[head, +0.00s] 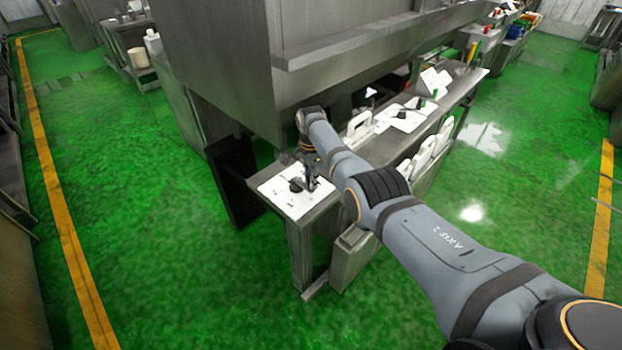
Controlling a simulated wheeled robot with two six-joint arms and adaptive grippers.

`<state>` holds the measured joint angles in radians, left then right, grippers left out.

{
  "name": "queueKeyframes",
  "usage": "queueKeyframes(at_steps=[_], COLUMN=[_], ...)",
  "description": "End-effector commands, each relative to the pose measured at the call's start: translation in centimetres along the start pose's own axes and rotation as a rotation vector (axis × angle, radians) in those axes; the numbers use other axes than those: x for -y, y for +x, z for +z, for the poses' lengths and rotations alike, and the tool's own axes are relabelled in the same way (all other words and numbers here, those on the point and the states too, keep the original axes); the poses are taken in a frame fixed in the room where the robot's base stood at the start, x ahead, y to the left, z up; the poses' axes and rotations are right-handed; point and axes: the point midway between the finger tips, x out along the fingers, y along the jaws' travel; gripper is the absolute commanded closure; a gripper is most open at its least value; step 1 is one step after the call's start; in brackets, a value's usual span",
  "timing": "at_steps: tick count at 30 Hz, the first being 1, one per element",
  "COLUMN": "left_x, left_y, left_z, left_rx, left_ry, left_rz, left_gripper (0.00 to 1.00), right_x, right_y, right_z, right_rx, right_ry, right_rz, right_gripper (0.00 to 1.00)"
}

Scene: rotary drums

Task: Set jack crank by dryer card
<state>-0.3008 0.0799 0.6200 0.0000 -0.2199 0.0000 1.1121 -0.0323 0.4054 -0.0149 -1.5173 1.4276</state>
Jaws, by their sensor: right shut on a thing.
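A small black crank-like part (295,185) stands on a white panel (285,204) at the near end of the steel bench. My right gripper (309,183) reaches down over this panel and is shut at the dark crank. The fingers and the crank are small and dark, so the exact grip and the crank's angle are hard to tell. A white standing card (435,80) is farther along the bench; its print is too small to read. My left gripper is out of view.
A second white panel (402,117) with a black knob lies farther along the bench. White handled containers (428,152) line the bench's right side. A large steel housing (225,70) rises behind and overhangs the bench. Green floor (150,230) is clear at left.

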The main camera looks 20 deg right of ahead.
Motion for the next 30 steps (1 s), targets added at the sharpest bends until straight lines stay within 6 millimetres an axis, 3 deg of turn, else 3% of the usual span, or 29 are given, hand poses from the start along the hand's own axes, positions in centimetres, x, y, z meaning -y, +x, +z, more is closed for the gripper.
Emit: queueKeyframes(at_steps=[8,9,13,23,26,30], left_x=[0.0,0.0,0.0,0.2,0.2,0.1], left_y=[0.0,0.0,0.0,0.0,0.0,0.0], left_z=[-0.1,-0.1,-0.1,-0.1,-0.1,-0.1], left_rx=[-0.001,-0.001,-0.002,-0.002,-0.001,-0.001], left_ry=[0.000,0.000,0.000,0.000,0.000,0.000], left_rz=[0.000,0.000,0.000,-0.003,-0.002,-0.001], left_gripper=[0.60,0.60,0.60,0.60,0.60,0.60], right_x=[-0.1,-0.1,0.0,0.0,0.1,0.1], right_y=[0.1,0.1,0.1,-0.1,-1.2,-4.2], right_z=[0.1,0.1,0.1,0.0,0.0,0.0], right_rx=[0.002,0.002,0.001,0.001,0.000,0.000], right_ry=[-0.001,-0.001,-0.001,-0.001,-0.001,-0.001], right_rz=[0.002,0.002,0.002,0.000,-0.003,-0.006], right_gripper=[1.00,0.71,0.54,0.52,0.52,0.52])
